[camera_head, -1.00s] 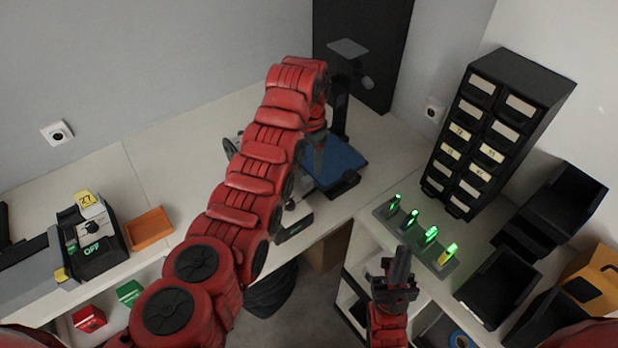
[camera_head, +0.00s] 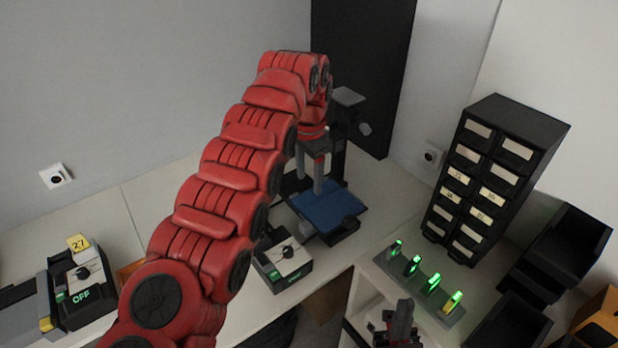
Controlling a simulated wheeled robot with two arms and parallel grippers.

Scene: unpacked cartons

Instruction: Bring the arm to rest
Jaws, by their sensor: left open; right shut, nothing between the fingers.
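My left arm reaches up from the bottom left across the middle of the view and bends down at its far end. My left gripper (camera_head: 318,172) points down with two grey fingers apart, empty, above the blue bed (camera_head: 328,208) of a black machine that looks like a 3D printer. I cannot tell whether the fingertips touch the bed. My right gripper (camera_head: 402,318) is at the bottom edge, right of centre, shut and empty, beside the shelf edge. The lower part of my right arm is cut off by the frame.
A strip of several green-lit pieces (camera_head: 422,281) lies on the right counter. A black drawer cabinet (camera_head: 497,180) and black bins (camera_head: 562,248) stand behind and right of it. A device reading OFF (camera_head: 82,294) sits at left. An orange tray (camera_head: 129,270) is partly hidden by my arm.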

